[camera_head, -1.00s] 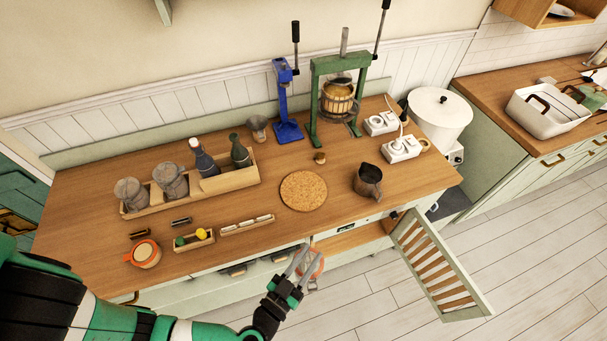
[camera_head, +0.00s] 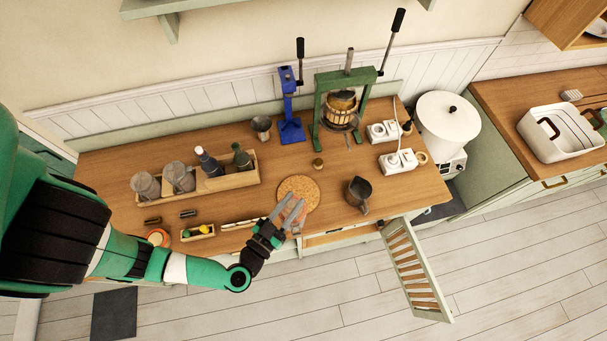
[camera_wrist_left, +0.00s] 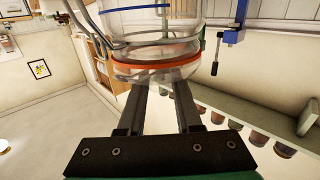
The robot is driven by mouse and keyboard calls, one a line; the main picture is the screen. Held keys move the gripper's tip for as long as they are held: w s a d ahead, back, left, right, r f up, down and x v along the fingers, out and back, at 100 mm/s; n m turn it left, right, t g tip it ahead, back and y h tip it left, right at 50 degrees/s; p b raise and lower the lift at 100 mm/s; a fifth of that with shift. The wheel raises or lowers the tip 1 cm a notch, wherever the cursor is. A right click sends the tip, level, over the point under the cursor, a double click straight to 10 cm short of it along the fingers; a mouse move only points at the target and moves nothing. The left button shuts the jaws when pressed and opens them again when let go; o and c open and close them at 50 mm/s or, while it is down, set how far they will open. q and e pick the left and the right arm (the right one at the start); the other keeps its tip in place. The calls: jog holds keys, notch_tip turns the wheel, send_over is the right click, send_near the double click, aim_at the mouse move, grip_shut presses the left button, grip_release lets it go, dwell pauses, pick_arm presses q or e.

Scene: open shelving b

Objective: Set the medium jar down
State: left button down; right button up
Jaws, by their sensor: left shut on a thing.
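The medium jar is clear glass with an orange seal ring and a wire clasp; it fills the top of the left wrist view (camera_wrist_left: 155,50). My left gripper (camera_head: 285,208) is shut on the jar, its fingers on either side of it. In the head view the jar (camera_head: 297,217) is small and partly hidden by the fingers, at the front edge of the round cork mat. The cork mat (camera_head: 300,186) lies on the wooden counter (camera_head: 240,205). I cannot tell whether the jar touches anything below. My right gripper is not in view.
A dark pitcher (camera_head: 358,192) stands right of the mat, a small cork stopper (camera_head: 318,164) behind it. A bottle rack (camera_head: 226,182) and small tray (camera_head: 197,233) are to the left. The slatted cabinet door (camera_head: 412,268) hangs open at the front right.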

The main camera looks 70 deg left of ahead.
pick_arm(q)
jog(key=shift+a+f, duration=0.15)
jog(key=w+a+f+b, duration=0.3)
jog(key=a+f+b, duration=0.3)
jog(key=b, duration=0.1)
jog(key=w+a+f+b, duration=0.3)
jog(key=a+f+b, duration=0.2)
jog(key=f+b, duration=0.2)
jog(key=shift+w+a, duration=0.25)
jog(key=shift+a, duration=0.15)
jog(key=c, duration=0.6)
grip_release()
